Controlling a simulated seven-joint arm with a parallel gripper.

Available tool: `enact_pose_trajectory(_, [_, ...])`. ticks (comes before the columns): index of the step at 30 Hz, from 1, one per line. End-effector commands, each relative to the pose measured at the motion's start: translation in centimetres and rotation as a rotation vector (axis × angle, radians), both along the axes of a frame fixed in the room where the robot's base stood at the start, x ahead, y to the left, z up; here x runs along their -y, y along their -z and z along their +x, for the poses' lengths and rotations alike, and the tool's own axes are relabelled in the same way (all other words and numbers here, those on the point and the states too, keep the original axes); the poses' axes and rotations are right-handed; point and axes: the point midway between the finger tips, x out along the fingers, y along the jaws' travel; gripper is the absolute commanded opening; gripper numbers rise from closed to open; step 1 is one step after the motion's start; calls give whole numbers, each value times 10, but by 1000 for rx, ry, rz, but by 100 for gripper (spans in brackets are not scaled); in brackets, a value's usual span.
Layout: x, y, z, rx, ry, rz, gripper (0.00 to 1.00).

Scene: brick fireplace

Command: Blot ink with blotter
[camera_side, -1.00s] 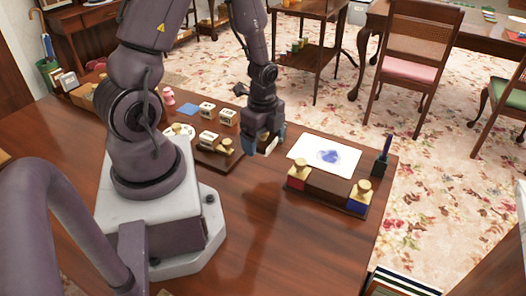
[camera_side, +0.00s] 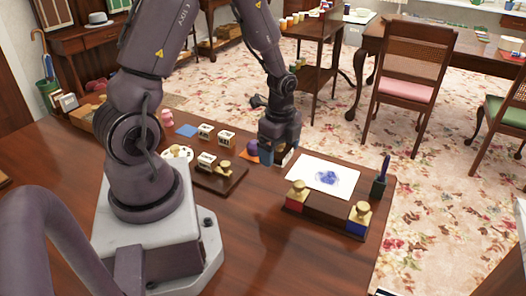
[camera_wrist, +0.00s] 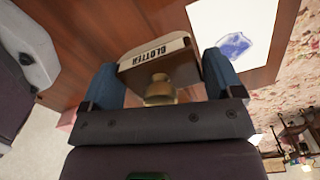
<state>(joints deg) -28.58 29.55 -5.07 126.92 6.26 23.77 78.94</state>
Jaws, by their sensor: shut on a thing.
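My gripper (camera_side: 279,156) is shut on the blotter (camera_side: 284,157), left of the white paper (camera_side: 345,184). The wrist view shows the blotter (camera_wrist: 150,65) between the blue fingers (camera_wrist: 162,73), with its label and brass knob facing the camera. The ink (camera_side: 327,177) is a blue blot in the middle of the paper. The ink (camera_wrist: 233,45) also shows to the right of the gripper in the wrist view. The blotter's underside is hidden, and a small gap to the table cannot be judged.
A dark stand with red and blue brass-topped stamps (camera_side: 327,208) sits in front of the paper. A dark pen holder (camera_side: 378,188) stands at its right. A wooden tray (camera_side: 222,180), a purple item (camera_side: 252,147) and small labelled blocks (camera_side: 206,131) lie left. The front of the table is clear.

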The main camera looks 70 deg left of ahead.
Motion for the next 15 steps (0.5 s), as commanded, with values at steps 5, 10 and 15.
enact_pose_trajectory(5, [4, 6, 72, 2, 10, -1, 67])
enact_pose_trajectory(10, [16, 11, 127, -1, 7, -2, 67])
enact_pose_trajectory(15, [26, 13, 160, 0, -3, -1, 67])
